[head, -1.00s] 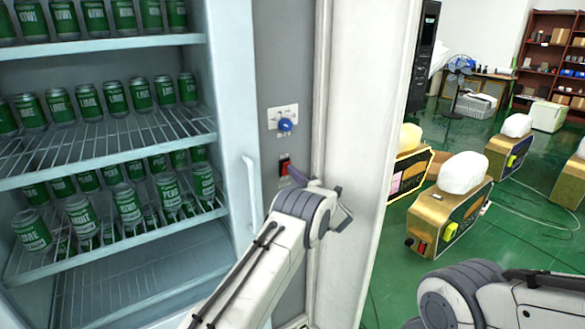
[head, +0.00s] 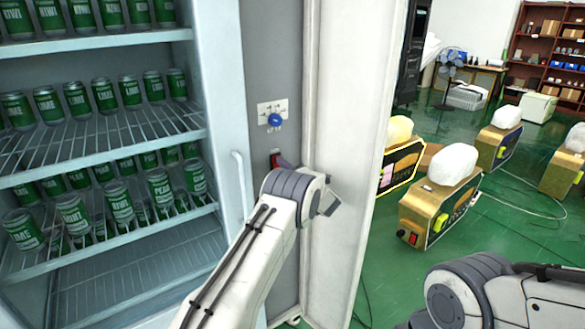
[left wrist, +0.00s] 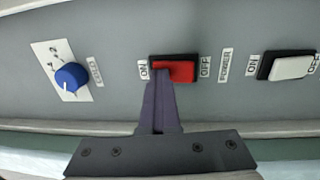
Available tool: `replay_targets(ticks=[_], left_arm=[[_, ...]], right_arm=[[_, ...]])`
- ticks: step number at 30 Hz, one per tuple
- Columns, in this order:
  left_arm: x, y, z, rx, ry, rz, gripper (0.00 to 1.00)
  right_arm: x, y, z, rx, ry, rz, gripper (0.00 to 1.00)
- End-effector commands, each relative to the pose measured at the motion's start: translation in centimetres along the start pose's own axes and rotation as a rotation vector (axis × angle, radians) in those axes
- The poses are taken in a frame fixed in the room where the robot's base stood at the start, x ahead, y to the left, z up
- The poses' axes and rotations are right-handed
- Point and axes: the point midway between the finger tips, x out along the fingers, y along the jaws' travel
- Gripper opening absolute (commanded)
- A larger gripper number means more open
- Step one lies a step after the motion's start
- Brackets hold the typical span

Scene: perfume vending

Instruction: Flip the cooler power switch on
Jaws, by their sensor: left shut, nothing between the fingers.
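The red cooler power switch (left wrist: 180,71) sits in a black frame on the grey panel, with ON at its left, OFF at its right and a POWER label beyond. It also shows in the head view (head: 275,157), partly hidden by my left gripper. My left gripper (left wrist: 157,88) is shut and empty. Its fingertips overlap the ON end of the switch in the left wrist view; I cannot tell whether they touch it. In the head view the left gripper (head: 284,163) is at the switch. Which way the rocker is tilted is unclear. My right gripper is out of view.
A blue knob (left wrist: 71,77) is left of the switch and a white ON/OFF switch (left wrist: 291,67) is right of it in the wrist view. The open cooler with green cans (head: 122,203) and its door handle (head: 240,182) are left of my arm.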

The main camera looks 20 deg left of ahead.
Motion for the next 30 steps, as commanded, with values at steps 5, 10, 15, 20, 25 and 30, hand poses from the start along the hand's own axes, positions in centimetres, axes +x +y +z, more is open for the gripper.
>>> replay_targets(ticks=[5, 10, 15, 20, 25, 30], left_arm=[[-2.0, 0.5, 0.4, 0.002, -0.003, 0.001, 0.00], [-5.6, 1.4, 0.7, 0.000, -0.006, 0.005, 0.00], [-9.9, 2.5, 1.3, -0.001, -0.014, 0.005, 0.00], [-12.4, 3.3, 1.3, 0.000, -0.013, 0.006, 0.00], [-13.6, 3.7, 1.2, 0.000, -0.011, 0.005, 0.00], [-13.7, 3.8, 1.1, 0.001, -0.009, 0.005, 0.00]], right_arm=[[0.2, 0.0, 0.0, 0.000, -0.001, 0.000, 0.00], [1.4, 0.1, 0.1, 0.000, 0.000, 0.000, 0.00], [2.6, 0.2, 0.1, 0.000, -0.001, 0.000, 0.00], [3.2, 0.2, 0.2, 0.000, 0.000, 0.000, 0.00], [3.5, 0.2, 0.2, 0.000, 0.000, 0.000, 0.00], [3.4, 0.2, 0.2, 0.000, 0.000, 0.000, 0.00]])
